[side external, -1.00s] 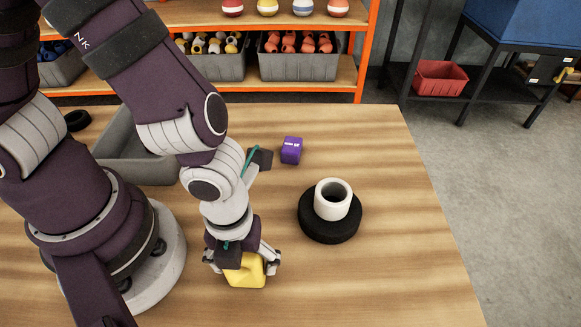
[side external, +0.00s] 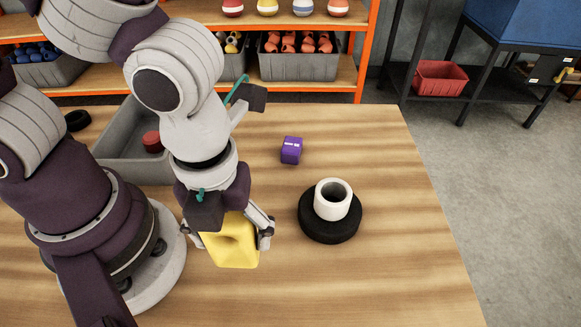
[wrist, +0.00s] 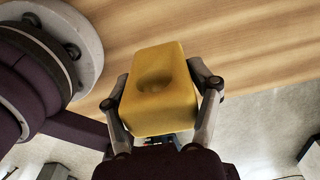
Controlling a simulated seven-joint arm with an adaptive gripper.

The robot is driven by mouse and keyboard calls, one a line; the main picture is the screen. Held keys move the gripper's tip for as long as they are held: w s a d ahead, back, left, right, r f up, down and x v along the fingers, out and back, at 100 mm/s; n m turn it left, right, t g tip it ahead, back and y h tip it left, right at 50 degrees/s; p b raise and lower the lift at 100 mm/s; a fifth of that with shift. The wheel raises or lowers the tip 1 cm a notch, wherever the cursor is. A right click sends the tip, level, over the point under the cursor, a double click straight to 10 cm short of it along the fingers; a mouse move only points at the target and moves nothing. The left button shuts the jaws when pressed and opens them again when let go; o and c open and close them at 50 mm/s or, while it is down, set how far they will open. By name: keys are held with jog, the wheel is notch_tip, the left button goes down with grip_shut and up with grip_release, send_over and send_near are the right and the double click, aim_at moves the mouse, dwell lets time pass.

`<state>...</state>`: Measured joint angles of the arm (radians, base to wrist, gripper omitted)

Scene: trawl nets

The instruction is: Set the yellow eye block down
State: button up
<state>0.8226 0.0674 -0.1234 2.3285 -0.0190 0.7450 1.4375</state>
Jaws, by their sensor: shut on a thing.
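The yellow eye block (side external: 236,243) is a rounded yellow block with a round hollow in its face. My gripper (side external: 233,236) is shut on it, with a finger on each side, and holds it above the table near the front. In the wrist view the yellow eye block (wrist: 158,90) fills the space between the fingers of my gripper (wrist: 163,92), its hollow facing the camera. Its underside is hidden in the side view.
A black ring (side external: 329,228) with a white ring (side external: 333,205) on it lies to the right. A purple block (side external: 291,150) is farther back. A grey bin (side external: 117,158) holding a red piece (side external: 152,141) stands behind left. The wooden table (side external: 400,260) is clear at the front right.

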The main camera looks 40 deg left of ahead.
jog(key=s+f, duration=0.1)
jog(key=s+d+f, duration=0.1)
jog(key=shift+s+f, duration=0.1)
jog(key=shift+f, duration=0.3)
jog(key=shift+d+f, duration=0.3)
jog(key=shift+d, duration=0.35)
jog(key=w+d, duration=0.2)
jog(key=d, duration=0.2)
jog(key=w+d+f, duration=0.1)
jog(key=w+d, duration=0.1)
jog(key=d, duration=0.2)
jog(key=w+d, duration=0.2)
jog(key=d, duration=0.2)
jog(key=shift+w+d+f, duration=0.2)
jog(key=shift+w+d, duration=0.1)
jog(key=shift+w, duration=0.1)
notch_tip(320, 180, down, 4)
jog(key=shift+w+d+r, duration=0.1)
jog(key=shift+d+r, duration=0.05)
jog(key=shift+r, duration=0.1)
jog(key=o, duration=1.3)
